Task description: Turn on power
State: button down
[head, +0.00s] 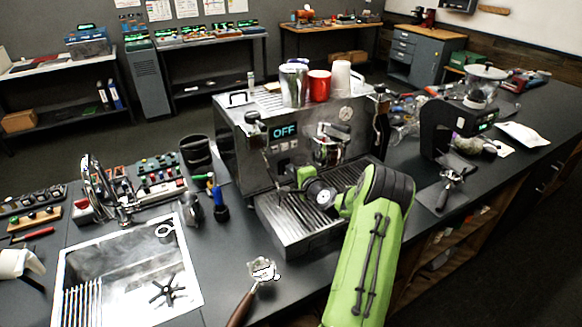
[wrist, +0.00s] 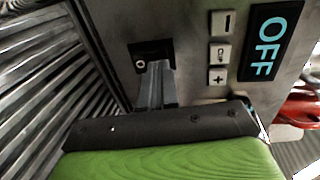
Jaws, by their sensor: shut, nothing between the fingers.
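The steel espresso machine (head: 236,150) stands on the dark counter, and its display (head: 284,131) reads OFF. In the wrist view the display (wrist: 270,42) also reads OFF. A black rocker switch (wrist: 151,54) with a round white mark is set in the machine's front panel. My gripper (wrist: 157,72) is shut and empty, its fingertips at the lower part of the switch and partly covering it. I cannot tell whether they touch it. In the head view my gripper (head: 281,188) is at the machine's front, above the drip tray (head: 300,225).
Buttons (wrist: 219,52) sit between switch and display. Cups (head: 293,84) stand on the machine. A portafilter (head: 250,290) lies on the counter in front, near the sink (head: 130,275). A grinder (head: 455,125) stands to the right. Bottles (head: 217,195) stand left of the machine.

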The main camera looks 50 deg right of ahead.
aim_at(284, 161)
jog(key=shift+w+d+f, duration=0.1)
jog(key=shift+w+d, duration=0.05)
jog(key=shift+w, duration=0.35)
jog(key=p, duration=0.2)
jog(key=r+g+p, duration=0.1)
jog(key=p, duration=0.1)
jog(key=shift+w+r+g+y+p, duration=0.3)
jog(key=shift+w+y, duration=0.1)
jog(key=shift+g+p, duration=0.3)
jog(key=shift+p, duration=0.2)
jog(key=shift+w+f, duration=0.1)
jog(key=shift+f, duration=0.1)
jog(key=shift+w+d+r, duration=0.15)
jog(key=shift+w+r, duration=0.05)
jog(key=shift+r, duration=0.25)
